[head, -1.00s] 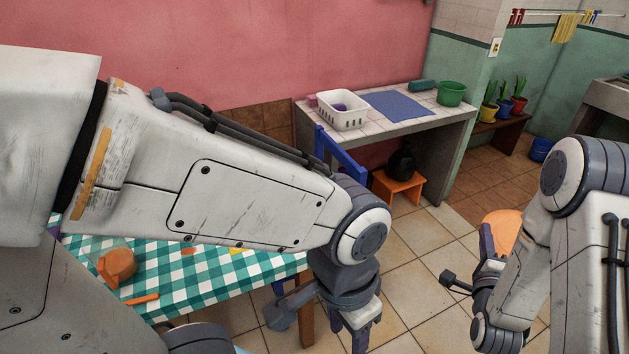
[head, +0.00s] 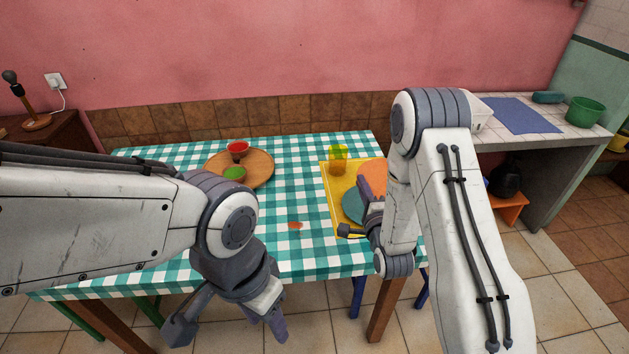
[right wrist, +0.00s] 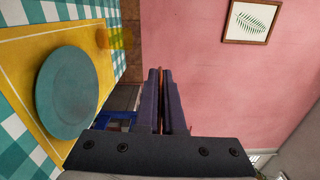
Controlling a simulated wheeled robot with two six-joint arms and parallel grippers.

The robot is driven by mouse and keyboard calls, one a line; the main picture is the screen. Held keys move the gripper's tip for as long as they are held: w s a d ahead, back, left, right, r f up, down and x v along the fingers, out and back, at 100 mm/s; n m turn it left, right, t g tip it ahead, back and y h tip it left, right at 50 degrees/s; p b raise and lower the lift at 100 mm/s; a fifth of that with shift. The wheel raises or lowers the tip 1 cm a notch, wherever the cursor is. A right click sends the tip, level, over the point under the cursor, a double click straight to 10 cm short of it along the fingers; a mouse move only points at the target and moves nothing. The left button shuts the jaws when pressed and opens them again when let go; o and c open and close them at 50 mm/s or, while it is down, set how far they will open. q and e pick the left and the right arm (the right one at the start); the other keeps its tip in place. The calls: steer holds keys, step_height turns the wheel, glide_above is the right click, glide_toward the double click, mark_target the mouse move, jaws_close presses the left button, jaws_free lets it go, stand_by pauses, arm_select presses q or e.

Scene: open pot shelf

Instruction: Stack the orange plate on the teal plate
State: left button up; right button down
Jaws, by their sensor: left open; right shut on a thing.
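The teal plate (head: 353,206) lies on the yellow placemat at the table's right end. It shows whole in the right wrist view (right wrist: 67,92), with nothing on it. The orange plate (head: 372,174) appears just beyond it in the head view, partly hidden by my right arm. My right gripper (head: 366,218) is shut on the orange plate, whose thin edge shows between the fingers in the right wrist view (right wrist: 161,88). It holds the plate near the teal plate; the exact height is unclear. My left gripper (head: 230,326) is open and empty, by the table's front edge.
The yellow placemat (head: 330,190) also bears a yellow-orange see-through cup (head: 338,160). The middle of the checked tablecloth (head: 290,200) is mostly clear.

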steer(key=w+a+f+y+b, duration=0.1)
steer(key=w+f, duration=0.1)
steer(key=f, duration=0.1)
steer(key=w+a+f+y+b, duration=0.1)
steer(key=w+f+b, duration=0.1)
steer(key=f, duration=0.1)
steer(key=w+a+f+y+b, duration=0.1)
steer(key=w+f, duration=0.1)
steer(key=f, duration=0.2)
steer(key=shift+w+g+b, duration=0.3)
steer(key=shift+w+g, duration=0.05)
steer(key=shift+g, duration=0.05)
steer(key=shift+f+b, duration=1)
steer(key=shift+f, duration=0.2)
steer(key=shift+f+b, duration=0.35)
steer(key=shift+f, duration=0.05)
steer(key=c, duration=1)
jaws_free()
steer(key=shift+o, duration=0.2)
steer(key=shift+s, duration=0.1)
